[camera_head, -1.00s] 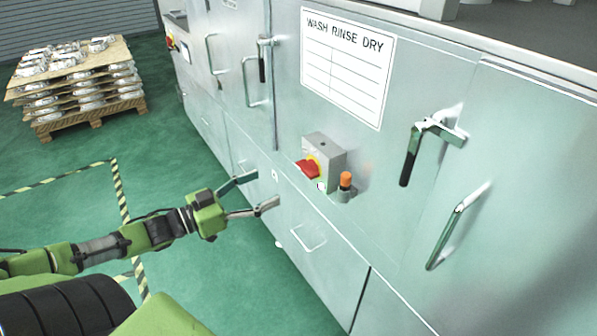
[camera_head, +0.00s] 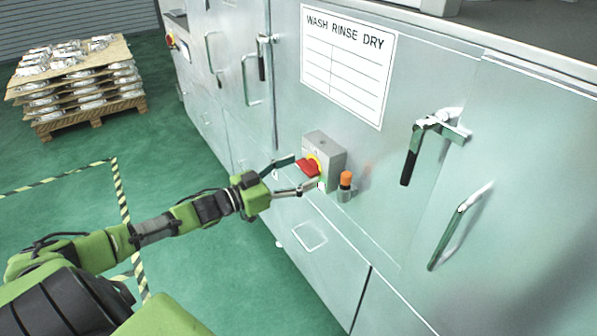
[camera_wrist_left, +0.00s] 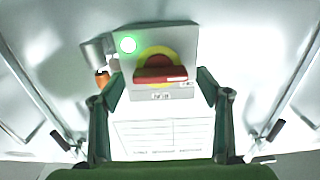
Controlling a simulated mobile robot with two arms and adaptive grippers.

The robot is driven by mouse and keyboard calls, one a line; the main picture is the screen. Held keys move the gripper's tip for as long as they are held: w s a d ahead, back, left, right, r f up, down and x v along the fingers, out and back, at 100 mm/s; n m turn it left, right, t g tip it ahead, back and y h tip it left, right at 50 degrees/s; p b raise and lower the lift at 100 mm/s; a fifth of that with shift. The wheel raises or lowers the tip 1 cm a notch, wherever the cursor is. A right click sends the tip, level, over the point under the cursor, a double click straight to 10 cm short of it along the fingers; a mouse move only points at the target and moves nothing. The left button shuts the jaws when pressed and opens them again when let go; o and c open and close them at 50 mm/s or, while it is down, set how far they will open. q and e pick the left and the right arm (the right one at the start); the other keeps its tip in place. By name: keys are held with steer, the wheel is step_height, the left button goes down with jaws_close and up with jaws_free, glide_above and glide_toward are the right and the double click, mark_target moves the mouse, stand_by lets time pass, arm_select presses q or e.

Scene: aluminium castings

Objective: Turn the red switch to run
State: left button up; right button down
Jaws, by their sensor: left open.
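The red switch (camera_head: 308,167) is a rotary handle on a yellow disc, on the front of a grey box fixed to the metal cabinet. In the left wrist view the red handle (camera_wrist_left: 160,75) lies crosswise in the picture, with a lit green lamp (camera_wrist_left: 128,44) beside it on the box. My left gripper (camera_head: 297,174) is open, with its fingers at either side of the switch box front. In the wrist view the fingers stand left and right of the handle, apart from it. My right gripper is not in view.
An orange-topped fitting (camera_head: 346,181) sticks out just right of the box. Door handles (camera_head: 425,145) protrude from the cabinet (camera_head: 400,230). A pallet of castings (camera_head: 78,88) stands at the back left. The green floor between is clear.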

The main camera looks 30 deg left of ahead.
arm_select(q)
steer(key=shift+w, duration=0.1)
steer(key=shift+c, duration=0.3)
steer(key=c, duration=1)
steer(key=shift+m, duration=0.4)
steer(key=m, duration=0.2)
steer(key=shift+m+p, duration=0.3)
steer(key=shift+m, duration=0.1)
steer(key=m, duration=0.3)
steer(key=shift+m, duration=0.3)
steer(key=m, duration=0.5)
steer(key=shift+d+b, duration=0.1)
steer(key=shift+b, duration=0.2)
steer(key=m+b, duration=0.1)
steer(key=m, duration=0.4)
steer(key=shift+m, duration=0.4)
steer(key=shift+b, duration=0.3)
